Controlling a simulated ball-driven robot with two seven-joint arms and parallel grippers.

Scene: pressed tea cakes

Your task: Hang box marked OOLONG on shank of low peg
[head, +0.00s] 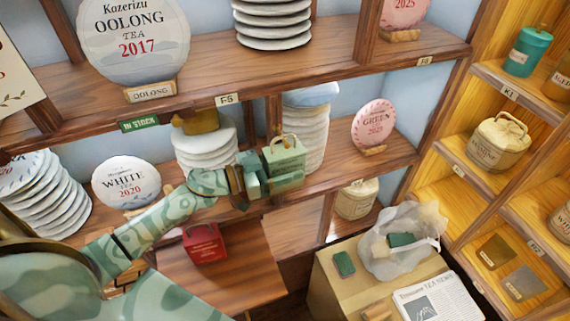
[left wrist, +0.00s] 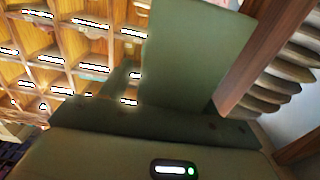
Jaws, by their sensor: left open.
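A pale green box (head: 287,158) with a brown loop handle on top shows in the head view, in front of the middle shelves. No mark on it can be read. A small dark piece sticks up just above its handle; whether this is a peg, and whether the handle is on it, I cannot tell. My left gripper (head: 259,184) is open, right beside the box at its lower left; contact cannot be told. In the left wrist view, a broad flat green surface (left wrist: 195,60) stands ahead of the palm; box or finger cannot be told. My right gripper is not in view.
A red box (head: 205,243) with a handle stands on a brown surface below. A stack of tea cakes (head: 305,125) is close behind the green box. The low table (head: 325,285) at right holds a clear bag (head: 412,262) and a newspaper (head: 437,300).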

